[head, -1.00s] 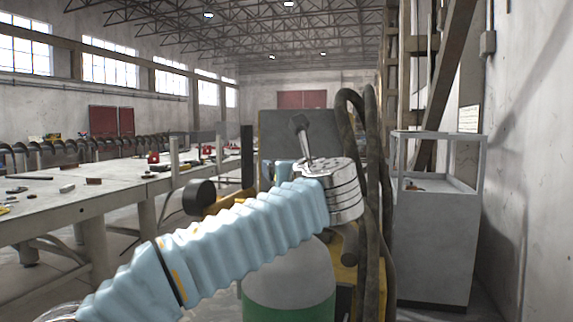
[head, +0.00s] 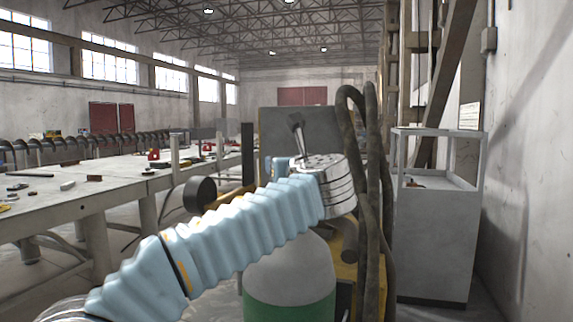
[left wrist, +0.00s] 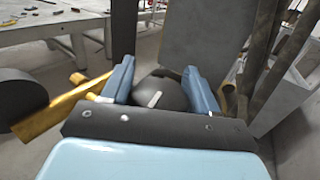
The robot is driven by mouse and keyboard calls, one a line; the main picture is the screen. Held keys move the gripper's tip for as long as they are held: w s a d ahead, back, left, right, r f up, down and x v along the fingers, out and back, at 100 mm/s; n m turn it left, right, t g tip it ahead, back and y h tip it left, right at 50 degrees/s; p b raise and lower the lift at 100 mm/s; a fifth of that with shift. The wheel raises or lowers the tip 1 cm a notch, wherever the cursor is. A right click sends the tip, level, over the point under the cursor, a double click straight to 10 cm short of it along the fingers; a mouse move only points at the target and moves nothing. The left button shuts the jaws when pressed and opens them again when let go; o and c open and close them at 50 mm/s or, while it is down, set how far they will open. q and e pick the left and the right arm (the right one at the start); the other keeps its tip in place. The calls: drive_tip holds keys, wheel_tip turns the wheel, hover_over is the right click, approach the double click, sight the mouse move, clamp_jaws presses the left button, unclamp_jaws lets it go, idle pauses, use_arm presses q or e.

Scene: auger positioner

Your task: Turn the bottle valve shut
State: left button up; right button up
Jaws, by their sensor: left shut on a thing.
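The gas bottle (head: 288,265) stands upright in front of me, with a pale shoulder and a green band below. My left arm crosses in front of its top and hides the valve in the head view. In the left wrist view the valve's dark round knob (left wrist: 165,92), with a white mark on it, sits between the two blue fingers of my left gripper (left wrist: 160,85). The fingers are closed on the knob from both sides. In the head view only a bit of blue finger (head: 280,164) shows behind the wrist. My right gripper is not in view.
A grey cabinet (head: 433,240) stands right; a long workbench (head: 100,198) stands left.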

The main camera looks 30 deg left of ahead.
use_arm(q)
drive_tip(key=shift+r+h, duration=0.1)
drive_tip(key=shift+h, duration=0.2)
drive_tip(key=m+t+h+p, duration=0.1)
drive_tip(key=m+t+h, duration=0.1)
drive_tip(key=h, duration=0.1)
drive_tip(key=m+t+h+p, duration=0.1)
drive_tip(key=m+t+h, duration=0.1)
drive_tip(key=shift+w+d+r+m+h, duration=0.1)
drive_tip(key=shift+d+r+m+h, duration=0.05)
drive_tip(key=shift+m+h, duration=0.25)
drive_tip(key=shift+d+m+t+h, duration=0.2)
drive_tip(key=shift+m+t+h, duration=0.15)
drive_tip(key=shift+m+h, duration=0.85)
drive_tip(key=shift+d+m+t+h, duration=0.3)
drive_tip(key=shift+m+h, duration=0.4)
drive_tip(key=shift+h, duration=1)
drive_tip(key=shift+r+h, duration=0.1)
drive_tip(key=shift+h, duration=0.4)
drive_tip(key=o, duration=0.6)
drive_tip(key=shift+m, duration=0.3)
drive_tip(key=o, duration=0.3)
drive_tip(key=shift+w, duration=0.1)
drive_tip(key=shift+o, duration=0.2)
drive_tip(key=shift+f, duration=0.2)
